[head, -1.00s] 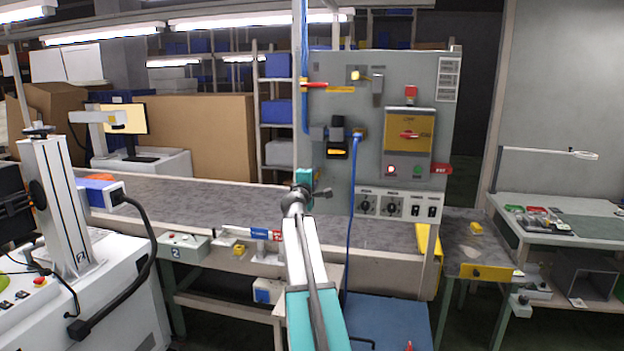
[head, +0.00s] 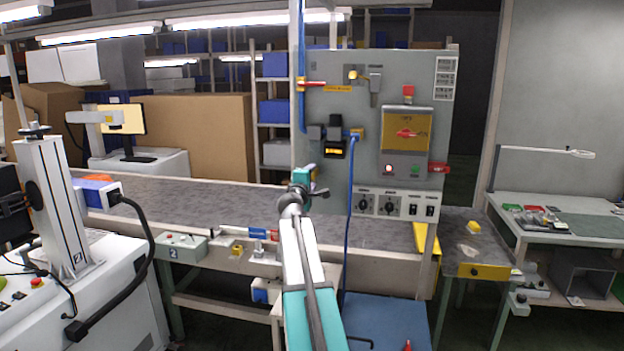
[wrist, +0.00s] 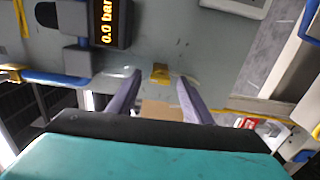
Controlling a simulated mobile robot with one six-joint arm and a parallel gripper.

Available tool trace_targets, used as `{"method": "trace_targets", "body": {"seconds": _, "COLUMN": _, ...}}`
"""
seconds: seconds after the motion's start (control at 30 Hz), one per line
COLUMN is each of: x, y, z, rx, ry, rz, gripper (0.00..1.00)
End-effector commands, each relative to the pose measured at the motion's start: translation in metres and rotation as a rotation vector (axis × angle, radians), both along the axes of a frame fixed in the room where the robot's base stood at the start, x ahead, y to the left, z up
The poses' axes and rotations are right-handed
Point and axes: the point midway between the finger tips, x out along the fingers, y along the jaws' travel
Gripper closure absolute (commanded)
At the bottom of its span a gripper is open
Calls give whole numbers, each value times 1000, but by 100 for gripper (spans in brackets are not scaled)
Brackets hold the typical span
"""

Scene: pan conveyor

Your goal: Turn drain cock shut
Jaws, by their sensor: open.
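My gripper (head: 318,191) is held up in front of the lower left edge of the grey panel in the head view. In the wrist view my gripper (wrist: 158,82) is open, with its two fingers apart and nothing held.
The pressure display (wrist: 110,22) reads 0.0 bar. The conveyor (head: 190,197) runs behind my arm. A blue platform (head: 390,320) stands at front right.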

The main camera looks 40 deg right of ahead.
Motion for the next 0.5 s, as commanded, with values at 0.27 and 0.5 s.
{"method": "trace_targets", "body": {"seconds": 0.27, "x": -15, "y": 23, "z": -1, "rx": -1, "ry": -1, "rz": 1, "gripper": 55}}
{"method": "trace_targets", "body": {"seconds": 0.5, "x": -29, "y": 44, "z": -1, "rx": 0, "ry": -1, "rz": 1, "gripper": 55}}
